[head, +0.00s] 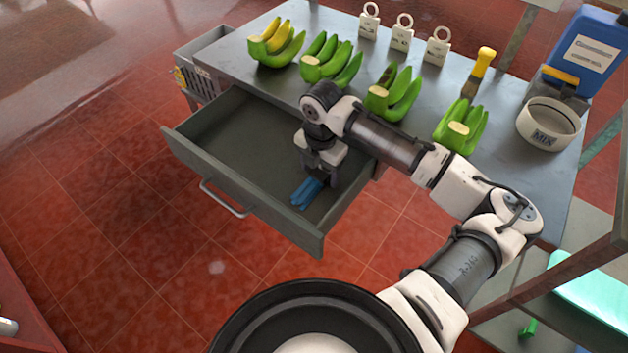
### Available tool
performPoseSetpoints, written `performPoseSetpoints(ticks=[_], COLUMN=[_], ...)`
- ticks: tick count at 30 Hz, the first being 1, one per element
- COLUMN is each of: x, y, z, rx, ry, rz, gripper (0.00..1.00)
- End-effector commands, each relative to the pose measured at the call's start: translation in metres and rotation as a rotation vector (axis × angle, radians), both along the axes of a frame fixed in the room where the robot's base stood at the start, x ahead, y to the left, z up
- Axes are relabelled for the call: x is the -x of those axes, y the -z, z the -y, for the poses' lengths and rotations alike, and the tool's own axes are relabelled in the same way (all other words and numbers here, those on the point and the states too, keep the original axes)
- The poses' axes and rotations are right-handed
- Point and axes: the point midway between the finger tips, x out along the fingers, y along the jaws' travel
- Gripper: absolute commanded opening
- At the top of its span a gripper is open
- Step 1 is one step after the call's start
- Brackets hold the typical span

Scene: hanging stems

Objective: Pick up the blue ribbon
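The blue ribbon (303,195) lies on the floor of the open grey drawer (232,125), near its front right corner. It looks like a small bundle of blue strips. My gripper (318,181) points down inside the drawer, right over the ribbon's far end. The fingertips are partly hidden by the gripper body and the ribbon. I cannot tell whether the fingers touch the ribbon or are closed around it.
Several banana bunches (325,60) lie on the grey table (455,65) above the drawer. White ringed tags (402,34), a yellow-handled tool (480,70), a white "MIX" bowl (548,125) and a blue container (590,50) stand farther back and right. The drawer's left half is empty.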

Motion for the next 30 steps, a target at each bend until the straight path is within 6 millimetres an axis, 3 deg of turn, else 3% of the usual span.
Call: performPoseSetpoints(ticks=[1, 11, 23, 30], x=[0.000, 0.000, -0.001, -0.001], y=[0.000, 0.000, -0.008, -0.046], z=[0.000, 0.000, 0.000, 0.000], rx=[0.000, 0.000, 0.000, 0.000], ry=[0.000, 0.000, 0.001, 0.000], rz=[0.000, 0.000, 0.002, 0.004], gripper=[0.62, 0.20, 0.19, 0.19])
